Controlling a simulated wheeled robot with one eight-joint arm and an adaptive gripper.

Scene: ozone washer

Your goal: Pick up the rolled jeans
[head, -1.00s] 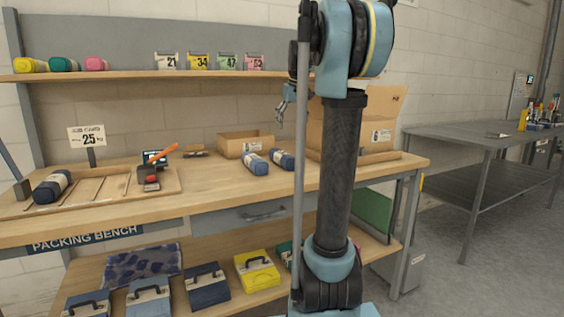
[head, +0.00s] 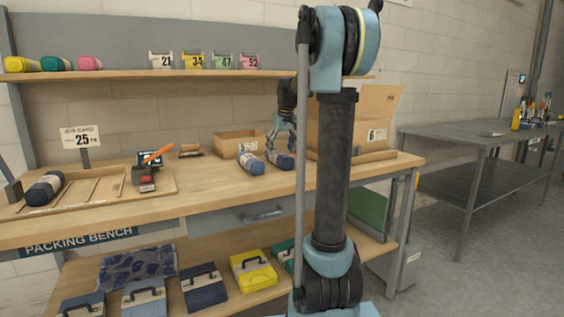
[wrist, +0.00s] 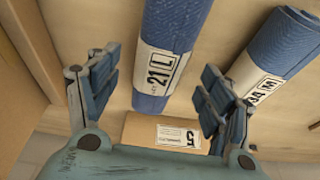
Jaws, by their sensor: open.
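My gripper (head: 281,146) is above that roll, fingers pointing down. In the wrist view my gripper (wrist: 158,85) is open, with gaps between each finger and the roll. A second blue roll, labelled "34 M" (wrist: 268,65), lies beside it, outside the right finger; it is the left roll (head: 250,164) in the head view.
A small cardboard box (head: 232,144) stands behind the rolls, and a larger box (head: 375,110) stands to the right. A wooden tray (head: 105,200) at left holds another dark blue roll (head: 45,188). A shelf (head: 180,77) runs above the bench.

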